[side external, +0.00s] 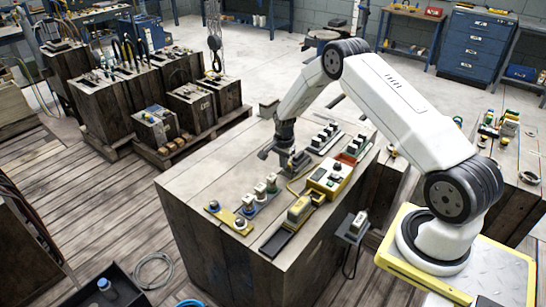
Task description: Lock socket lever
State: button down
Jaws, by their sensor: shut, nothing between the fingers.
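A row of small white-topped sockets (260,191) runs along the bench nearer the camera.
A yellow box (330,178), a yellow device (300,208) and a black tray (275,243) crowd the bench's right side. A row of black and white switches (326,137) stands at the back. The bench's left surface is clear. A grey bracket (353,229) hangs off the right side.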

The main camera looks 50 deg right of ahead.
jog(key=shift+d+r, duration=0.15)
jog(key=shift+d, duration=0.2)
jog(key=shift+a, duration=0.1)
jog(key=shift+a+r, duration=0.15)
jog(key=shift+a, duration=0.3)
jog(key=shift+a, duration=0.1)
jog(key=shift+r, duration=0.2)
notch_tip(320, 180, up, 7)
jog(key=shift+f, duration=0.15)
dwell(1.1)
dwell(0.3)
